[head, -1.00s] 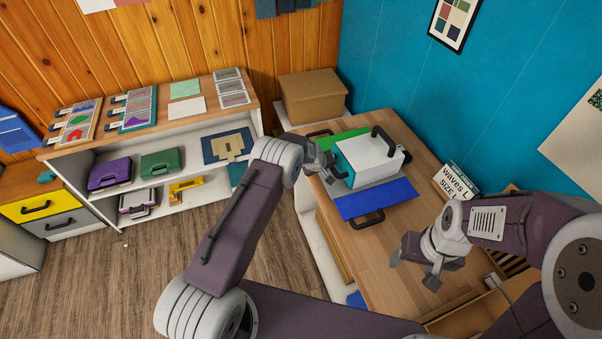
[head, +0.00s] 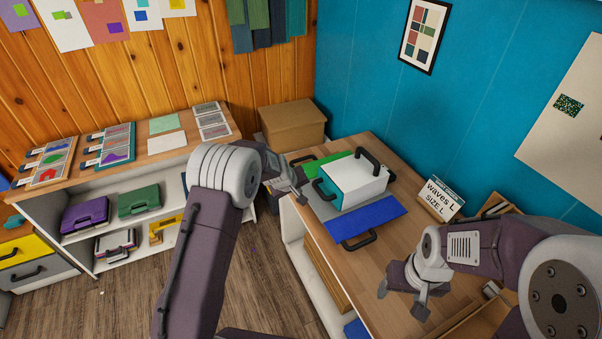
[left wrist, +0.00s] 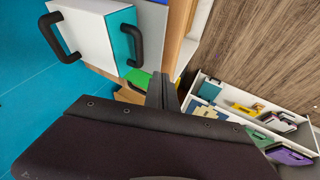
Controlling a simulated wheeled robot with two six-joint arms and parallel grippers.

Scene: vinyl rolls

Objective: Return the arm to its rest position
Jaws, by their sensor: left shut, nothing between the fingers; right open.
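My left gripper (head: 300,197) is shut and empty at the left edge of the wooden table (head: 375,243). It is just left of a white and teal press-like box (head: 358,186) with black handles, apart from it. Its shut fingers (left wrist: 164,92) also show in the left wrist view, with the box (left wrist: 95,38) at upper left. My left arm rises from the bottom of the head view and bends at the elbow. My right gripper (head: 401,300) is open and empty, pointing down over the table's right part.
A blue sheet (head: 362,224) and a green sheet (head: 318,168) lie by the box. A cardboard box (head: 291,124) sits at the back. A shelf (head: 100,167) with purple and green cases is at left.

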